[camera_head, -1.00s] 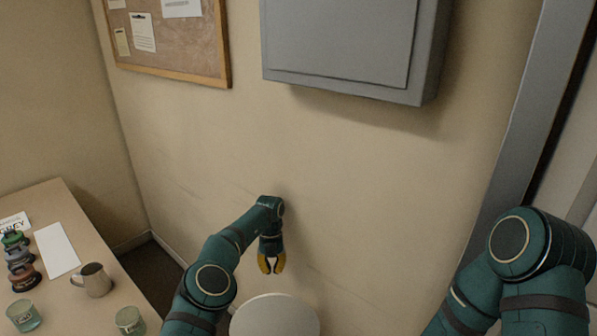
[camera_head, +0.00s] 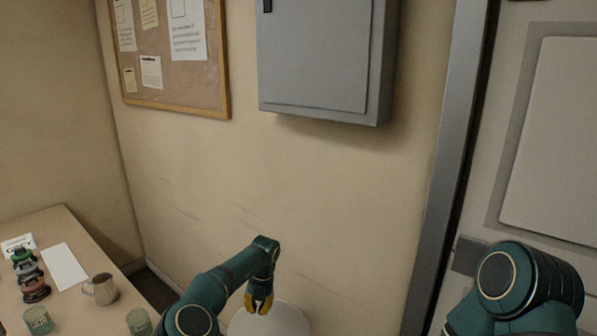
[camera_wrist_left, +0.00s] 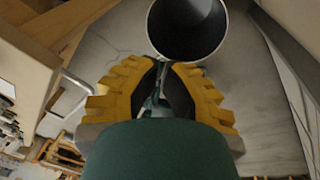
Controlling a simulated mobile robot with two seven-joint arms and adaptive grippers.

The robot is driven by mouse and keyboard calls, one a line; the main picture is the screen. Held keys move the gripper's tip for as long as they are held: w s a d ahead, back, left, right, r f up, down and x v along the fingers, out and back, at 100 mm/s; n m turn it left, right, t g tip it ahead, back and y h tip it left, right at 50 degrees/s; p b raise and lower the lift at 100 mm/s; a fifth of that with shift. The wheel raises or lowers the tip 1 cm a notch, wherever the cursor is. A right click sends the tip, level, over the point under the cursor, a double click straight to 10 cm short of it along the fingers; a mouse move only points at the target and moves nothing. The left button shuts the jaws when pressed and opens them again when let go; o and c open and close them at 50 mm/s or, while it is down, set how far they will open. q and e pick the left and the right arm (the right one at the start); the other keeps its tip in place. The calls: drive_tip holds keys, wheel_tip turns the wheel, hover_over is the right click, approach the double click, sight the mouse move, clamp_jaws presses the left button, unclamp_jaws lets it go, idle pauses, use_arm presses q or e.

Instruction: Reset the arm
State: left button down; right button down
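My left gripper (camera_head: 259,305) hangs at the lower middle of the head view, fingers down, in front of the bare wall. Its yellow fingers with dark inner pads also show in the left wrist view (camera_wrist_left: 163,65). A narrow gap shows between the fingertips, and nothing is held between them. The left arm is bent at the elbow, with the forearm pointing down. My right arm shows at the lower right of the head view as a raised elbow; its gripper is out of view.
A grey wall cabinet (camera_head: 315,55) and corkboard (camera_head: 175,75) hang above. A door frame (camera_head: 448,170) stands right.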

use_arm(q)
drive_tip(key=s+d+f+m+t+h, duration=0.1)
drive_tip(key=s+f+m, duration=0.3)
drive_tip(key=s+m, duration=1.3)
drive_tip(key=s+d+f+m+t+h, duration=0.1)
drive_tip(key=s+f+m+h, duration=0.3)
drive_tip(key=s+m, duration=1.3)
drive_tip(key=shift+s+t, duration=0.6)
drive_tip(key=shift+s, duration=0.4)
drive_tip(key=shift+a, duration=0.15)
